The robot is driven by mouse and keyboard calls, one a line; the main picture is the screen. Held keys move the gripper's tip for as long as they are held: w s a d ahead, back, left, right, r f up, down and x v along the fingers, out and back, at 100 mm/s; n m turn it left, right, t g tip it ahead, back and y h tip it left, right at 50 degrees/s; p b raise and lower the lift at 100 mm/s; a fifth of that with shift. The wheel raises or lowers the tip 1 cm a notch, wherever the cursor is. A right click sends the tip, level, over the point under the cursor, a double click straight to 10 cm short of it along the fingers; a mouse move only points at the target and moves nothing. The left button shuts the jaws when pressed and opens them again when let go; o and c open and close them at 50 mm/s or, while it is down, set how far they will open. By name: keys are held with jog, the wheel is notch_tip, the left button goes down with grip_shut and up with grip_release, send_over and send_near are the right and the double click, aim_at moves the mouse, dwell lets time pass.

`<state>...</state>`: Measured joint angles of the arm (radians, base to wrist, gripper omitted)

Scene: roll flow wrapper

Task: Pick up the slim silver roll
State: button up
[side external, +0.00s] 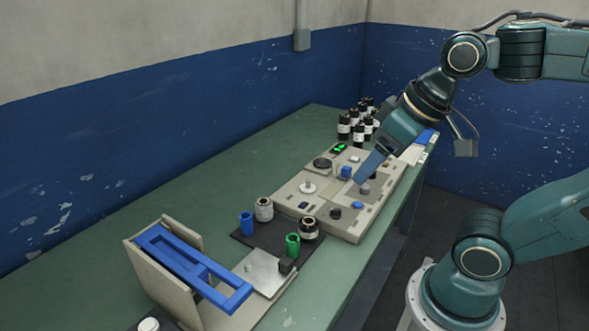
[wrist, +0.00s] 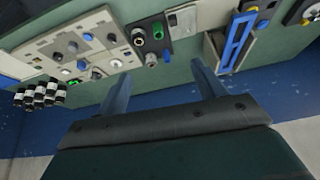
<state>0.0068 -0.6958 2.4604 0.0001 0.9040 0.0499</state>
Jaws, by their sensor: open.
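A silver-grey roll (side external: 264,209) stands upright on a dark mat (side external: 247,240). It also shows in the wrist view (wrist: 151,59), between the directions of my two fingers. A blue roll (side external: 246,223) stands beside it. A green roll (side external: 292,246) and a wider dark roll with a pale core (side external: 308,229) stand on the same mat. My gripper (side external: 361,180) is over the beige control panel, to the right of the silver roll and apart from it. In the wrist view my gripper (wrist: 160,70) is open and empty, with its fingers spread wide.
The beige panel (side external: 285,199) carries several knobs and posts. Dark bottles (side external: 344,127) cluster at the bench's far end. A beige-walled unit with a blue frame (side external: 180,262) stands at the near end. The green bench top (side external: 190,193) is clear along the wall.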

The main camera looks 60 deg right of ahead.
jog(key=w+d+r+m+g, duration=0.1)
jog(key=w+m, duration=0.3)
jog(key=w, duration=0.5)
jog(key=m+g, duration=0.4)
jog(key=m, duration=0.8)
send_over(265, 203)
notch_tip(265, 203, down, 17)
jog(key=shift+w+f, duration=0.2)
jog(key=shift+w, duration=0.1)
jog(key=shift+f, duration=4.25)
jog(key=shift+s+f, duration=0.2)
jog(key=shift+f, duration=2.4)
